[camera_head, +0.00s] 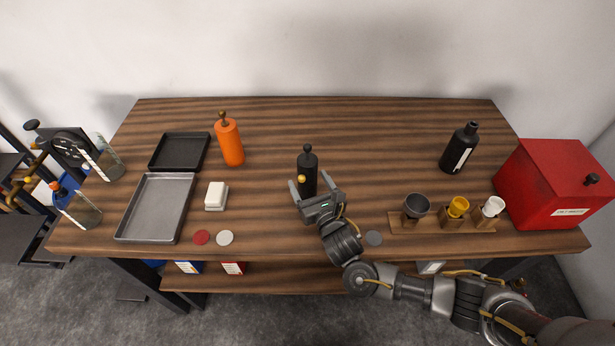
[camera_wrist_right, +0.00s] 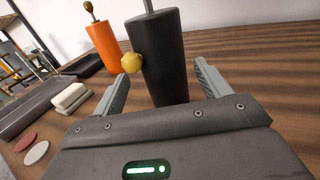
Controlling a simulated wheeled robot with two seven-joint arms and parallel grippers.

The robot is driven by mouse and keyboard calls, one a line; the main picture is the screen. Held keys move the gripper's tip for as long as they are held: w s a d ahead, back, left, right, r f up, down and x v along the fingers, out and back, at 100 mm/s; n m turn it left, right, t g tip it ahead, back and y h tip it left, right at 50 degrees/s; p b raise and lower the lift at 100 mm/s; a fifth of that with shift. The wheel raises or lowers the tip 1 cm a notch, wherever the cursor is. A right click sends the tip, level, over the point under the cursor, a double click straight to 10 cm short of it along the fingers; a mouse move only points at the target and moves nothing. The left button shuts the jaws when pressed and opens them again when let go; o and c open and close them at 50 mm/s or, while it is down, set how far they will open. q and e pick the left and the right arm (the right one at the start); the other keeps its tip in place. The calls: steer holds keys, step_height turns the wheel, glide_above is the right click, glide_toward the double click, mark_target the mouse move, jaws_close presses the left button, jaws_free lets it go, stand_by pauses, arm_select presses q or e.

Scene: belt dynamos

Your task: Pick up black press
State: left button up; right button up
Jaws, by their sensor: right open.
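The black press (camera_head: 308,171) stands upright near the middle of the wooden table, a dark cylinder with a knob on top and a yellow ball on its side. My right gripper (camera_head: 316,190) is at its near side, with its open fingers on either side of the press's lower part. In the right wrist view the press (camera_wrist_right: 167,58) rises between the two fingers of the gripper (camera_wrist_right: 160,90), with a gap visible to the right finger. I cannot tell whether the left finger touches it. My left gripper is not in view.
An orange press (camera_head: 229,142) stands to the left, beside a white block (camera_head: 216,196) and trays (camera_head: 155,207). Several cups stand in a wooden holder (camera_head: 441,221) at right, near a black bottle (camera_head: 459,148) and a red box (camera_head: 555,184). The table behind the press is clear.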

steer(key=shift+w+r, duration=0.1)
steer(key=shift+w, duration=0.35)
steer(key=x, duration=0.2)
steer(key=p+x, duration=0.1)
steer(key=x, duration=0.1)
steer(key=shift+w+f, duration=0.15)
steer(key=shift+f, duration=0.1)
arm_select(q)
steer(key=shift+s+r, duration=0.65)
arm_select(e)
steer(key=shift+r, duration=0.1)
steer(key=c, duration=1.7)
steer(key=shift+o, duration=0.2)
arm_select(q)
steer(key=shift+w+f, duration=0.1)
arm_select(e)
steer(key=shift+r, duration=0.15)
